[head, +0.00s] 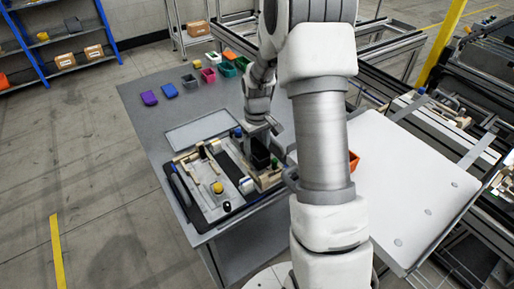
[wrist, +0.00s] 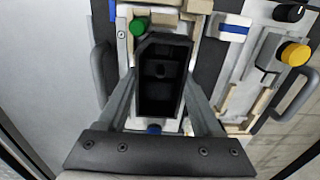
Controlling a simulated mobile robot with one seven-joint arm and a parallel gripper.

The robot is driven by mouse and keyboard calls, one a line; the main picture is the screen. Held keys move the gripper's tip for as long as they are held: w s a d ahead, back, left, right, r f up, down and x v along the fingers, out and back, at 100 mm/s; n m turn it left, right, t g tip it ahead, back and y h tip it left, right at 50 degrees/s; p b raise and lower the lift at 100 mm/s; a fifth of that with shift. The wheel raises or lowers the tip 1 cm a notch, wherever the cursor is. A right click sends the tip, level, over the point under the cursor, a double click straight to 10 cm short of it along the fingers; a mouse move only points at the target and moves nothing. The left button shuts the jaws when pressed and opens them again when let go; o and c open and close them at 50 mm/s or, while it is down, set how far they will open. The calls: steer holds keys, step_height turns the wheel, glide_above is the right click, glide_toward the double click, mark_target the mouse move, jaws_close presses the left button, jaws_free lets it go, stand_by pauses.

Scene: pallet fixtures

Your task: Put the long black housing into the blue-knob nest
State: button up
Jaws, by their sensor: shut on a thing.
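The long black housing (wrist: 163,98) is an open-topped box, held upright between the two fingers of my gripper (wrist: 162,82). In the head view the housing (head: 260,152) is at the right end of the fixture pallet (head: 222,218), under my wrist. A blue knob (wrist: 153,128) shows at the housing's near end in the wrist view, and a green knob (wrist: 139,27) beside its far end. Tan nest walls (wrist: 187,22) show around the far end. My fingers and the housing hide the nest floor, so I cannot tell how deep the housing sits.
A yellow knob (wrist: 295,53) and a black knob (wrist: 288,13) stand on the pallet to the right in the wrist view. Several coloured bins (head: 208,75) line the table's back. A white tabletop (head: 405,190) lies right of my arm.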

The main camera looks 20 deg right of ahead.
steer(key=shift+f, duration=0.1)
steer(key=shift+f+b, duration=0.75)
steer(key=shift+f, duration=0.15)
steer(key=o, duration=1.5)
steer(key=shift+o, duration=0.2)
step_height(320, 180, up, 18)
steer(key=shift+f+p, duration=0.25)
steer(key=shift+p, duration=0.15)
steer(key=s+a+r+t, duration=0.2)
steer(key=s+a+r, duration=0.1)
steer(key=s, duration=0.4)
steer(key=s+a+r+m+t, duration=0.1)
steer(key=s+a+r, duration=0.2)
steer(key=s, duration=0.5)
steer(key=s+a+r+m+t, duration=0.1)
steer(key=s+a+r+t, duration=0.1)
steer(key=s, duration=0.6)
steer(key=shift+s+a+r+t, duration=0.2)
steer(key=shift+a+r+t, duration=0.1)
steer(key=shift+a+r, duration=0.4)
